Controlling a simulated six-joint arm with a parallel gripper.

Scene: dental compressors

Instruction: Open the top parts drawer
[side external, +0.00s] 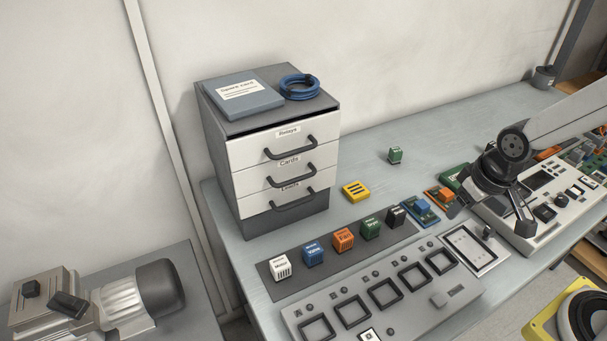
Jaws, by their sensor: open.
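The grey drawer cabinet (218,118) stands at the left end of the bench with three white-fronted drawers. The top drawer (247,151), labelled "Relays", has a dark bar handle (291,148). Its front looks in line with the drawers below, so it appears closed. The middle drawer (255,181) reads "Cards", and the bottom drawer (255,206) has a partly hidden label. My gripper (480,209) is open at the right, over the bench near the small boards and panel. It is well apart from the cabinet and holds nothing that I can see.
A grey book (243,98) and a blue cable coil (299,87) lie on the cabinet. Several coloured blocks stand on a dark mat (335,258) before it. A yellow block (355,191) and a green block (395,155) sit right of the cabinet. A slotted panel (425,308) lies in front.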

